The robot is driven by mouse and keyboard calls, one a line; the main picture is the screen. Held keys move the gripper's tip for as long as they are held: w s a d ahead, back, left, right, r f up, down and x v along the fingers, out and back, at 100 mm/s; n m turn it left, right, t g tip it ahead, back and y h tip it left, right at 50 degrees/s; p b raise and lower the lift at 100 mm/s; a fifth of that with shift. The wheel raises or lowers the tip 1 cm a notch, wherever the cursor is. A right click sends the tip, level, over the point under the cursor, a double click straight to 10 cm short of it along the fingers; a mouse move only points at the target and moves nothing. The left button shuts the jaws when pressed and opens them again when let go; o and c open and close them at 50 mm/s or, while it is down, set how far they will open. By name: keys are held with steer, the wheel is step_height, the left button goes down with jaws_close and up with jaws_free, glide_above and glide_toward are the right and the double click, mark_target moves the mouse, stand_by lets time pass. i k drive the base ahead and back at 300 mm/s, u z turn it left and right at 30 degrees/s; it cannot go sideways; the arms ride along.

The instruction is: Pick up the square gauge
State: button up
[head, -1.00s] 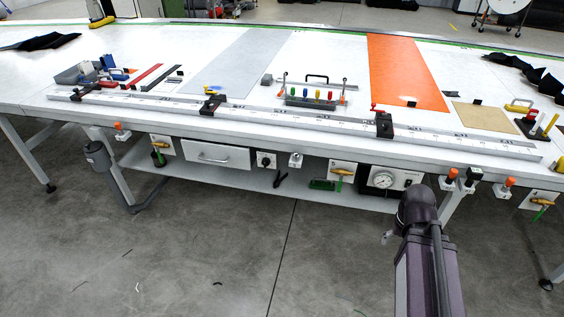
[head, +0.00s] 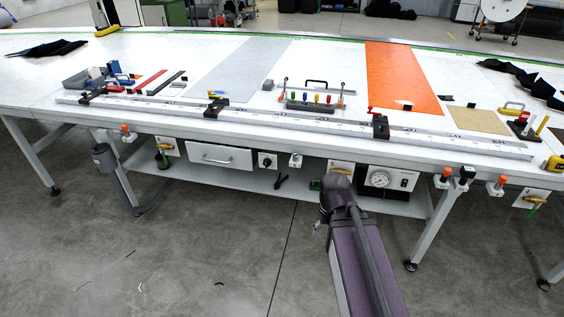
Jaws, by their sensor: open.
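I cannot make out the square gauge for certain in the head view; the tools on the bench are small at this distance. A small grey block (head: 268,84) stands on the white bench, left of a rack of coloured-handled tools (head: 312,100). Red and dark bars (head: 150,81) lie near a grey tray of blue and red pieces (head: 85,79) at the left. My arm rises from the bottom of the view, its dark joint in front of the bench's lower shelf. My gripper is not visible.
A long ruled rail (head: 300,122) with dark clamps runs along the bench's front edge. An orange sheet (head: 403,80), a tan board (head: 477,120) and a yellow tape measure (head: 553,163) lie on the right.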

mark_target(466, 172)
steer(key=z, duration=1.1)
steer(key=k, duration=0.7)
steer(key=z, duration=0.45)
steer(key=i, duration=0.65)
steer(key=z, duration=0.1)
